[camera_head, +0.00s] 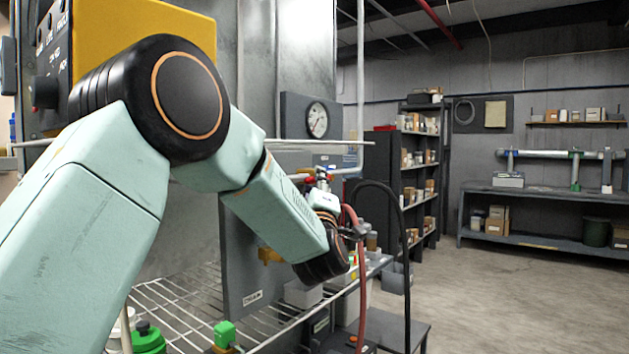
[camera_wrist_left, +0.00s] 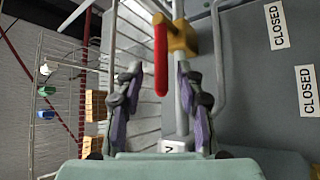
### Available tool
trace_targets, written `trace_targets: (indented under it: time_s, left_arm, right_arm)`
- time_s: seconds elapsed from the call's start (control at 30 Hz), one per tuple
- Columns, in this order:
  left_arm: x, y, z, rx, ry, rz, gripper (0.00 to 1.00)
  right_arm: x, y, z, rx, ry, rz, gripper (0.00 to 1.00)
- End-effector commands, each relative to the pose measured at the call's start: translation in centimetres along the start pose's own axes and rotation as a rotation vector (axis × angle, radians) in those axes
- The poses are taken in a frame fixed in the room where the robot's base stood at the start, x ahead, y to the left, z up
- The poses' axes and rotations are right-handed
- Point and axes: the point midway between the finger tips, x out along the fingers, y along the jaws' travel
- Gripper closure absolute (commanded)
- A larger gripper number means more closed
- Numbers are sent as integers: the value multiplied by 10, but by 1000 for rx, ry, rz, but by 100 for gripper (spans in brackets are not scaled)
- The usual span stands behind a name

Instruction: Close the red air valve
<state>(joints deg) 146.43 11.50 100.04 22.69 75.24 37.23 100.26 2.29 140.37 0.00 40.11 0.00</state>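In the left wrist view, a red valve lever (camera_wrist_left: 160,60) joins a brass valve body (camera_wrist_left: 181,36) on a grey pipe. My left gripper (camera_wrist_left: 159,68) is open, with one finger on each side of the lever in the picture and a visible gap to both. I cannot tell whether the lever's end is between the fingers or beyond them. In the head view, my left gripper (camera_head: 352,232) is small and dark near the panel's right edge, partly hidden by its wrist. A small red part (camera_head: 322,173) shows above it; I cannot tell whether it is that lever. My right gripper is not in view.
CLOSED labels (camera_wrist_left: 278,25) are on the grey panel. A wire rack (camera_head: 180,300) lies under my arm. A red hose (camera_head: 362,290) and a black hose (camera_head: 403,240) hang right of the gripper. Open floor (camera_head: 510,300) lies to the right.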

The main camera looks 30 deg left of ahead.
Motion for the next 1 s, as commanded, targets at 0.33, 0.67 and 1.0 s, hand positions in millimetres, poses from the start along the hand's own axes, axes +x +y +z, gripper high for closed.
trace_targets:
  time_s: [0.33,0.67,1.0]
  left_arm:
    - [24,-1,0,2,-2,-1,63]
    - [24,-1,0,2,-2,-1,71]
    - [24,0,1,2,-3,0,100]
  right_arm:
    - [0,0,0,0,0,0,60]
    - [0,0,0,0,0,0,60]
    - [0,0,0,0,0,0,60]
